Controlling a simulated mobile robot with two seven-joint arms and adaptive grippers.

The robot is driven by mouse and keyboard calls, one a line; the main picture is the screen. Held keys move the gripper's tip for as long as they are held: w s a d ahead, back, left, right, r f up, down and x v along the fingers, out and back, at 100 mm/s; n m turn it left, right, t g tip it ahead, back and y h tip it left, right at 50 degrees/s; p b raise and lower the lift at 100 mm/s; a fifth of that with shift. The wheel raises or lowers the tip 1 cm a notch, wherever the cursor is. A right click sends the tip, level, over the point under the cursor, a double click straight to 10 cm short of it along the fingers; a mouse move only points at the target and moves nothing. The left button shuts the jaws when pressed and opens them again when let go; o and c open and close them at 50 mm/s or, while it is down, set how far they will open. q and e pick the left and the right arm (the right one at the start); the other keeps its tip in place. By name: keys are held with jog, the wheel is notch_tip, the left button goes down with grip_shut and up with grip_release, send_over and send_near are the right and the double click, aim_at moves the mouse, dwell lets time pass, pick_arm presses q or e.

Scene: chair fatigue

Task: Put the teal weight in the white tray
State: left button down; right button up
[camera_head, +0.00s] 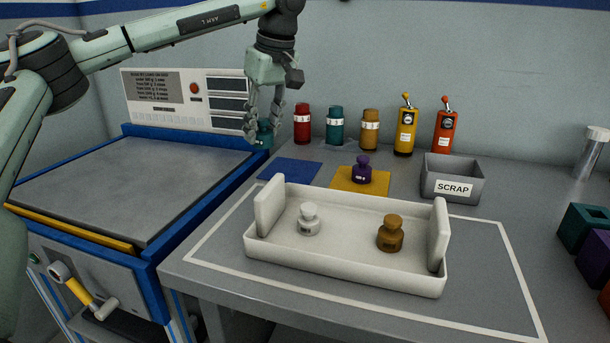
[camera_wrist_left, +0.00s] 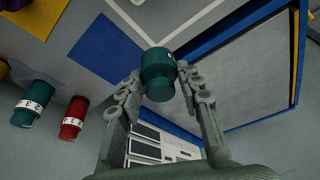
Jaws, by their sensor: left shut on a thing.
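The teal weight (camera_head: 264,137) is held between the fingertips of my left gripper (camera_head: 264,128), raised above the counter near the blue bench's edge. The left wrist view shows the teal weight (camera_wrist_left: 158,74) between both fingers of my left gripper (camera_wrist_left: 158,88). The white tray (camera_head: 345,270) lies on the counter, right of and nearer than the gripper. A white weight (camera_head: 308,220) and a brown weight (camera_head: 390,234) stand inside it with bare floor between them. My right gripper is not in view.
A purple weight (camera_head: 363,170) stands on a yellow mat (camera_head: 345,181) behind the tray. A bare blue mat (camera_head: 291,169) lies beside it. Red (camera_head: 302,125), teal (camera_head: 335,126) and ochre (camera_head: 370,130) canisters line the back. A SCRAP bin (camera_head: 452,181) stands right. The tray has raised end walls.

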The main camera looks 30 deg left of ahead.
pick_arm(q)
jog(key=s+d+m+t+h+b, duration=0.35)
jog(key=s+d+m+b, duration=0.25)
jog(key=s+d+m, duration=0.95)
jog(key=m, duration=0.2)
send_near(352, 234)
jog(key=shift+w+a+f+g+b, duration=0.15)
jog(key=shift+w+g+b, duration=0.1)
jog(key=shift+w, duration=0.25)
jog(key=shift+w+f+g+b, duration=0.1)
jog(key=shift+w+g+b, duration=0.1)
jog(key=shift+w, duration=0.35)
jog(key=shift+w+f, duration=0.2)
jog(key=shift+f, duration=0.15)
notch_tip(352, 234, down, 3)
jog(key=shift+f, duration=0.3)
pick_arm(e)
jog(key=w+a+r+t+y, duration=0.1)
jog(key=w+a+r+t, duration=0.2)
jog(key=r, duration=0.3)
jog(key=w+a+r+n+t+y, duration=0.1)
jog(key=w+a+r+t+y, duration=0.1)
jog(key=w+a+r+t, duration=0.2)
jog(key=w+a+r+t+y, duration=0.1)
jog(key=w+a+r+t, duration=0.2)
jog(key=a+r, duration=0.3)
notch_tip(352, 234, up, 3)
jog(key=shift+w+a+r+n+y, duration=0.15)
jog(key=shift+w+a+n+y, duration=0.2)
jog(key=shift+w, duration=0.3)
